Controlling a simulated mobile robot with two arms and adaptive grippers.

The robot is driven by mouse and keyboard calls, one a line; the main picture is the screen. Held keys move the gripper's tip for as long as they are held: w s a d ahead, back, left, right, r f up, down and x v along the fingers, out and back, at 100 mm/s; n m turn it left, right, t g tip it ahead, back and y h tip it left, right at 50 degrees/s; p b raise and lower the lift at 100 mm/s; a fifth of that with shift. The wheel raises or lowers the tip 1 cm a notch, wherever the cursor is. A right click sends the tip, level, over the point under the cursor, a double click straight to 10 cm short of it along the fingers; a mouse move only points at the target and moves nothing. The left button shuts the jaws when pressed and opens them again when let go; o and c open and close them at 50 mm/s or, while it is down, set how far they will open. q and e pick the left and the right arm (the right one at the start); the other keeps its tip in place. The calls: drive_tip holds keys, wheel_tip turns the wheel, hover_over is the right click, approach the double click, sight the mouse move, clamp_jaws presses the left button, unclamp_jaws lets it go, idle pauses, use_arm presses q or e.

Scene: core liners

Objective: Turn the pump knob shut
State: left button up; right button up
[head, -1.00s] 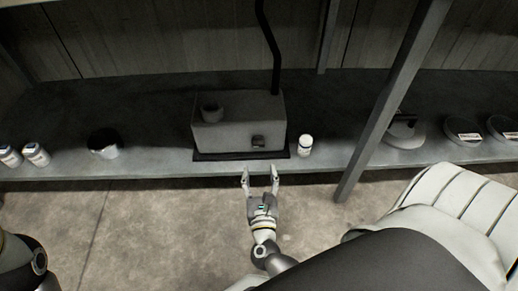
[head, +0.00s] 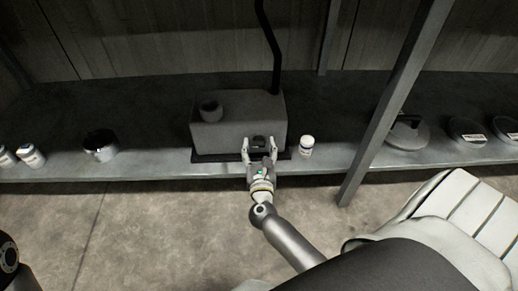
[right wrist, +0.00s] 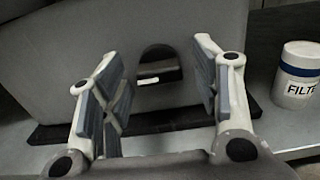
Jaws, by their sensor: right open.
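The pump is a grey box (head: 228,125) on a dark base on the shelf, with a black hose rising from its top. Its small dark knob (head: 259,142) is low on the front face. In the right wrist view the knob (right wrist: 160,66) has a rounded top and a pale mark low on it. My right gripper (head: 260,147) is open in front of the pump, with one finger to each side of the knob. In the right wrist view the fingers (right wrist: 162,88) stand apart from the knob. My left gripper is not in view.
A white bottle (head: 306,145) stands just right of the pump; its label reads "FILTE" in the right wrist view (right wrist: 297,80). A metal post (head: 392,105) rises farther right. A dark-topped jar (head: 101,145) and small white containers (head: 30,156) stand left. Round tins (head: 467,131) are at right.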

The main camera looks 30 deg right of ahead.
drive_tip(key=c, duration=1)
